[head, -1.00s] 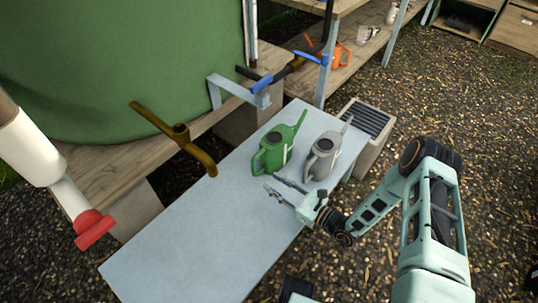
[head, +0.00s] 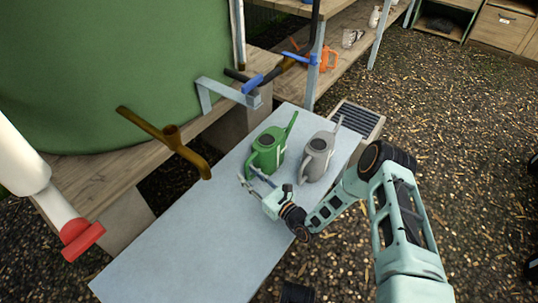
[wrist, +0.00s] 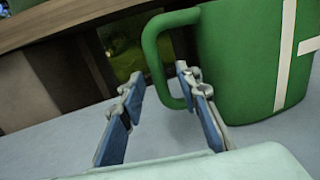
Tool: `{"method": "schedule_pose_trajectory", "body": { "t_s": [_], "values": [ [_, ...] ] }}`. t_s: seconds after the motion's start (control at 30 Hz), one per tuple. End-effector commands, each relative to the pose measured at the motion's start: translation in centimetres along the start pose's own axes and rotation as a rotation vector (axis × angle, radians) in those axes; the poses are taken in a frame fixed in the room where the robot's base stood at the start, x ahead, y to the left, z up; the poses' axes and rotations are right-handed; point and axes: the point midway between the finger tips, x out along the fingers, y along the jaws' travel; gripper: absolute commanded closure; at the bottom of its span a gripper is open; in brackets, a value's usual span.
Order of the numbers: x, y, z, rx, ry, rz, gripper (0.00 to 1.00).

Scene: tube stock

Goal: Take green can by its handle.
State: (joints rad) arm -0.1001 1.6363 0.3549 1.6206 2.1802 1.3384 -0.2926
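The green can (head: 266,150) stands upright on the light blue-grey table (head: 205,240), its spout pointing up and to the right. In the wrist view the green can (wrist: 243,60) fills the upper right, and its handle (wrist: 160,58) is a loop on its left side. My gripper (head: 255,178) is low at the near left side of the can.
A grey can (head: 316,158) stands close to the right of the green can. The table's near part is clear.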

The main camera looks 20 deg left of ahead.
Motion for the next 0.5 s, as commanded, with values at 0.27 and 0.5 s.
{"method": "schedule_pose_trajectory", "body": {
  "t_s": [0.27,0.5],
  "values": [
    [1.44,-0.06,0.06,0.001,0.0,-0.001,0.7],
    [1.4,-0.05,0.06,0.001,0.0,-0.001,0.85]
  ]
}}
